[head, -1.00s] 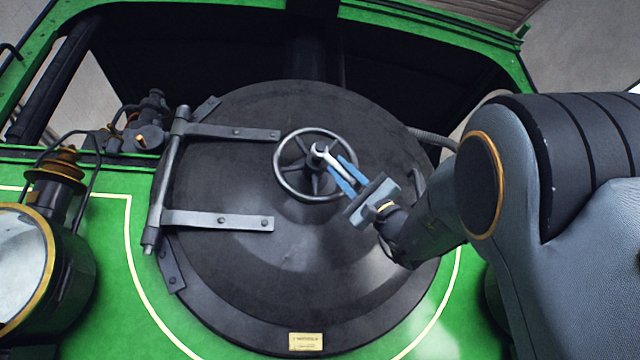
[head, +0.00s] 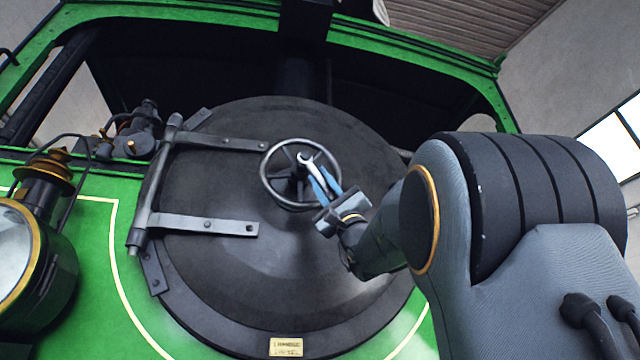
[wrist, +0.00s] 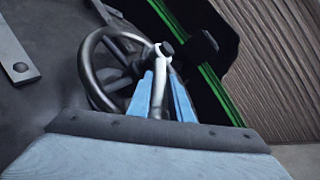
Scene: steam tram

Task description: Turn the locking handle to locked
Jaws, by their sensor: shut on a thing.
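The locking handle (head: 308,161) is a light grey lever at the hub of the round smokebox door. It points down and to the right in the head view, in front of the dark handwheel (head: 264,180). My gripper (head: 324,180) is shut on the lever, with its blue fingers on either side of it. In the wrist view the handle (wrist: 163,62) runs up between the blue fingers (wrist: 165,95) to a dark hub nut (wrist: 167,48). Part of the lever is hidden by the fingers.
The handwheel rim (wrist: 84,70) is close to my fingers on the left. Two hinge straps (head: 200,224) cross the door's left side. A brass-rimmed lamp (head: 38,270) stands at the far left. A small plate (head: 286,347) sits low on the door.

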